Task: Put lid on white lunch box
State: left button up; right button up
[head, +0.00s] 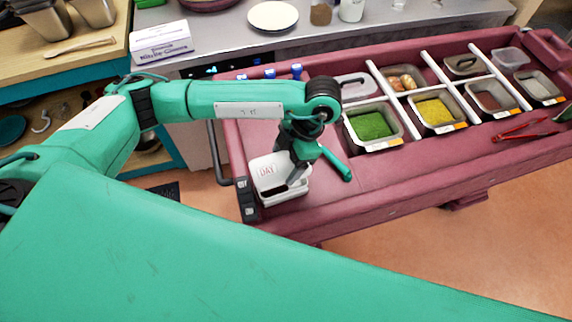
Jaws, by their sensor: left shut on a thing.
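The white lunch box (286,196) stands at the left end of the dark red counter. A white piece with red lettering (266,170), which looks like its lid, lies over the box's opening, seemingly not quite level. My left gripper (296,178) points down at the right side of this piece and is shut on it. The gripper hides part of the piece and the box's right rim, so I cannot tell whether the lid is seated. My right gripper is not in view.
Food pans, including one with green filling (370,125) and one with yellow filling (435,111), sit in the counter to the right. Red tongs (522,130) lie at the far right. A glove box (160,42) and a white plate (273,16) stand behind.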

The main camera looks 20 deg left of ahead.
aim_at(290, 164)
pick_arm(q)
jog(key=shift+f+p, duration=0.5)
jog(key=shift+f, duration=1.5)
jog(key=shift+f, duration=0.1)
jog(key=shift+f+b, duration=0.6)
jog(key=shift+b, duration=0.25)
jog(key=o, duration=1)
jog(key=shift+r, duration=0.1)
jog(key=shift+r, duration=0.1)
